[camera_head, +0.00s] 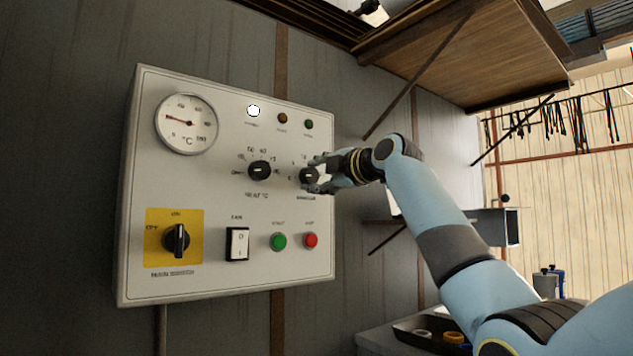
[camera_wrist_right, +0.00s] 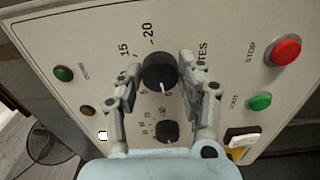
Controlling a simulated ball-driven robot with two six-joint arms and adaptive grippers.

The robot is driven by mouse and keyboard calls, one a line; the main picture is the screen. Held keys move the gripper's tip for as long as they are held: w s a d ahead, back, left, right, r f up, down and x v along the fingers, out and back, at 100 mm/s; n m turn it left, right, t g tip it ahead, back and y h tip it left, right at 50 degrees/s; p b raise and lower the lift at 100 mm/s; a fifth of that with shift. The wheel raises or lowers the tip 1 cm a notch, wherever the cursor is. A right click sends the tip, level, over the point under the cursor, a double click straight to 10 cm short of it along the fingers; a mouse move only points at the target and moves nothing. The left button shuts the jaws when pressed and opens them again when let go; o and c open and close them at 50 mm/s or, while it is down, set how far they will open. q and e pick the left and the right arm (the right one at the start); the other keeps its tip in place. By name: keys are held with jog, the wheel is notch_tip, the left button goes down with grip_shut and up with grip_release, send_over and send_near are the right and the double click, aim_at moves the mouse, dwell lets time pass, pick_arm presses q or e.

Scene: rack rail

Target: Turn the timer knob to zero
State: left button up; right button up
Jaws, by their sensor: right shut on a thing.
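The timer knob (camera_head: 307,176) is a black round knob on the white control panel (camera_head: 225,205), at its right side. My right gripper (camera_head: 317,174) reaches it from the right and is shut on it. In the right wrist view the timer knob (camera_wrist_right: 158,70) sits between the two fingers of my right gripper (camera_wrist_right: 156,74). Its white mark points toward the bottom of that view, slightly right. The scale shows 15 and 20 above the knob; small figures below it are too small to read surely. My left gripper is not in view.
A second black knob (camera_head: 259,171) sits left of the timer knob. Below are a green button (camera_head: 278,241), a red button (camera_head: 311,240), a rocker switch (camera_head: 237,244) and a yellow-backed rotary switch (camera_head: 176,240). A wooden shelf (camera_head: 470,50) juts out at the upper right.

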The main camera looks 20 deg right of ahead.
jog(key=shift+f+n, duration=0.15)
jog(key=shift+n, duration=0.35)
jog(key=o, duration=1.2)
jog(key=shift+c, duration=0.2)
jog(key=v, duration=1.2)
